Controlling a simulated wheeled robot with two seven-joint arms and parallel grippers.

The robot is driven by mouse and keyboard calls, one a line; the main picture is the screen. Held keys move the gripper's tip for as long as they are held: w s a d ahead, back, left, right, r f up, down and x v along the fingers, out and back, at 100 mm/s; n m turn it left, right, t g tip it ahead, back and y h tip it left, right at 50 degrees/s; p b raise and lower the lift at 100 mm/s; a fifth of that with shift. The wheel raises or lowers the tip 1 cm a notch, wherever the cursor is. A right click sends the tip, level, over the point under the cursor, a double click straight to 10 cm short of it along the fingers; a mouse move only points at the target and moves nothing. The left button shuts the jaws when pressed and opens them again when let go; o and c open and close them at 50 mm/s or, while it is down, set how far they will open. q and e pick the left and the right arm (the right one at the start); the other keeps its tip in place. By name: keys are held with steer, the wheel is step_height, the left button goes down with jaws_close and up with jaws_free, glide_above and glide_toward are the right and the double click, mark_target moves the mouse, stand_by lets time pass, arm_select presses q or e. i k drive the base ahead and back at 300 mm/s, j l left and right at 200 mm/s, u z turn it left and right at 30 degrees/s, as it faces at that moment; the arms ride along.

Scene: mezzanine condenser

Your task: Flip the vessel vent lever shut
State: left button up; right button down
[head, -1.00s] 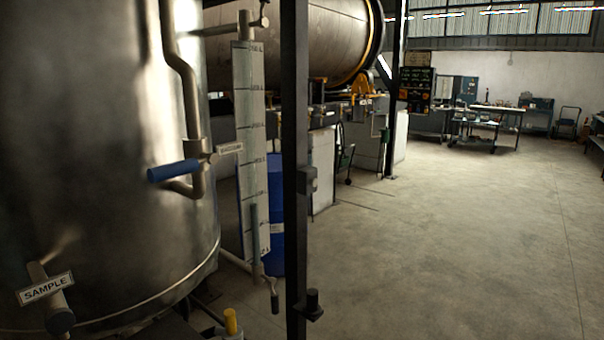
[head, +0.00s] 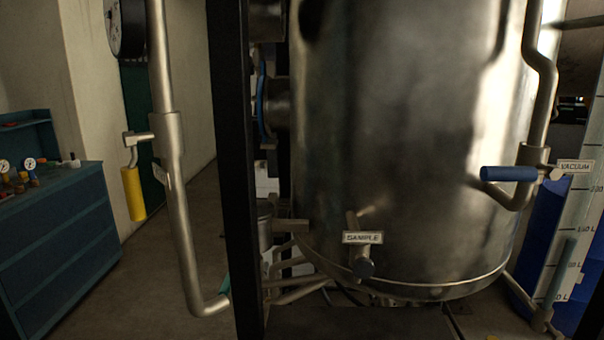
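The large steel vessel (head: 400,130) fills the middle and right of the head view. A blue-handled lever (head: 508,174) lies about level on a pipe at its right, beside a tag reading VACUUM (head: 576,166). A yellow-handled lever (head: 133,194) hangs down from a valve on the grey pipe (head: 173,150) at left; its small tag is turned edge-on and unreadable. I cannot tell which lever is the vessel vent. A valve tagged SAMPLE (head: 362,238) sits low on the vessel. Neither gripper is in view.
A black upright post (head: 232,170) stands between the grey pipe and the vessel. A blue-green drawer cabinet (head: 60,235) with small gauges on top is at left. A graduated sight panel (head: 575,230) is at far right. Some floor shows at lower left.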

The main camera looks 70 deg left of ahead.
mark_target(130, 174)
steer(key=u, duration=3.2)
